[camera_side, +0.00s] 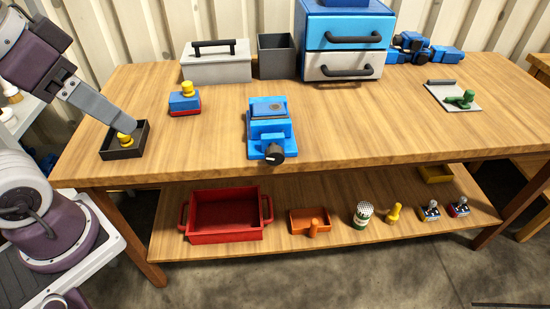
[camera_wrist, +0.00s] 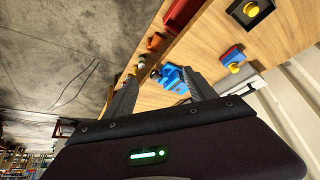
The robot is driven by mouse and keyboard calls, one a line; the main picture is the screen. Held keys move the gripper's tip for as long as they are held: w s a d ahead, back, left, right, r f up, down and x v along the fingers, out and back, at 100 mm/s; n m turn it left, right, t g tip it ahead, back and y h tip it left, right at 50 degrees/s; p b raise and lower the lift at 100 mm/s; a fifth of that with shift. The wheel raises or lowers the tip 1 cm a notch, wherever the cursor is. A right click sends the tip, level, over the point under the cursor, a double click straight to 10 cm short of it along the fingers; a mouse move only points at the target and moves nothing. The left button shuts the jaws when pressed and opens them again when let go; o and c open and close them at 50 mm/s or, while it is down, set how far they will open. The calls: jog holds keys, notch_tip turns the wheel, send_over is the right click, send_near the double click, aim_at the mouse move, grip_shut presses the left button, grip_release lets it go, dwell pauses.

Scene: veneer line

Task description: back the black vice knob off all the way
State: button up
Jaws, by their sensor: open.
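The blue vice (camera_side: 268,122) stands near the middle of the table. Its black knob (camera_side: 274,154) is on the end facing the table's front edge, with a pale mark on its face. In the wrist view the vice (camera_wrist: 174,78) and its small dark knob (camera_wrist: 155,74) appear in the gap between my fingers. My gripper (camera_side: 131,128) is at the left in the side view, well apart from the vice, its finger partly covering a black tray. The wrist view shows my gripper (camera_wrist: 160,75) open, with nothing held between its fingers.
The black tray (camera_side: 104,154) holds a yellow-topped piece. A blue and red block with a yellow knob (camera_side: 185,103) stands between tray and vice. A grey box (camera_side: 215,68), an open bin (camera_side: 276,57) and a drawer unit (camera_side: 343,40) line the back.

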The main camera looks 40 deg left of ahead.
jog(key=w+a+m+g+y, duration=0.3)
jog(key=w+a+m+y, duration=0.25)
jog(key=m, duration=0.35)
jog(key=r+m+t+y, duration=0.2)
jog(key=m+t+y, duration=0.6)
jog(key=m, duration=1)
send_over(275, 159)
jog(key=s+d, duration=0.3)
jog(key=s, duration=0.2)
jog(key=t, duration=0.1)
notch_tip(275, 159, down, 30)
jog(key=d+m+t, duration=0.1)
jog(key=shift+h, duration=0.35)
jog(key=x, duration=0.7)
jog(key=shift+w+d+f, duration=0.1)
jog(key=shift+w+d, duration=0.15)
jog(key=shift+w, duration=0.1)
jog(key=c, duration=1.4)
